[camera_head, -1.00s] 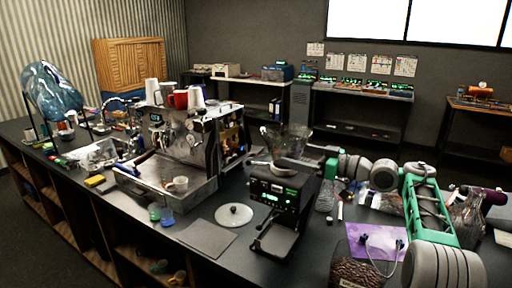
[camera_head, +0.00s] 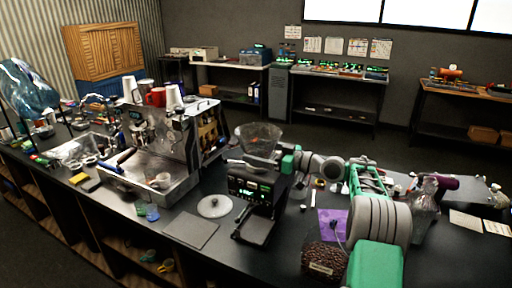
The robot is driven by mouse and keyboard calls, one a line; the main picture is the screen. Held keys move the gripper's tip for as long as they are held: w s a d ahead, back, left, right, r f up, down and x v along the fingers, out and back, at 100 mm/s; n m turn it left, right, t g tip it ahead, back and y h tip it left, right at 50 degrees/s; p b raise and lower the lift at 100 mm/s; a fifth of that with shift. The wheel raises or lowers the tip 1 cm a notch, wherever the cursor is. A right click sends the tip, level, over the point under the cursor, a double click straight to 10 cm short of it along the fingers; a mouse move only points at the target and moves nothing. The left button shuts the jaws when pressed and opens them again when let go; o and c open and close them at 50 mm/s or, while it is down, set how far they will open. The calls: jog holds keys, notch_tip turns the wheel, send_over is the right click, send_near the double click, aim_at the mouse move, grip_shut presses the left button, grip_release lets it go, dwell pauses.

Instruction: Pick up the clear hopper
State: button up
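The clear hopper (camera_head: 258,140), a see-through funnel-shaped bowl, sits on or just above the black grinder (camera_head: 254,188), which has small green lights on its front. My gripper (camera_head: 262,164) reaches in from the right at the hopper's lower part, just above the grinder's top. Its dark fingers are hard to make out against the grinder, so I cannot tell whether they are closed on the hopper or only beside it. The round pale lid (camera_head: 214,206) with a dark knob lies on the counter to the left of the grinder.
The espresso machine (camera_head: 162,165) with cups on top stands left of the grinder. A dark flat mat (camera_head: 191,230) lies in front. A jar of coffee beans (camera_head: 322,262), a purple sheet (camera_head: 331,224) and a glass vessel (camera_head: 424,208) are near my arm on the right.

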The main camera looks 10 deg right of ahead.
jog(key=shift+w+a+f, duration=0.1)
jog(key=shift+c, duration=0.7)
jog(key=c, duration=1)
jog(key=shift+c, duration=0.2)
jog(key=shift+r, duration=0.25)
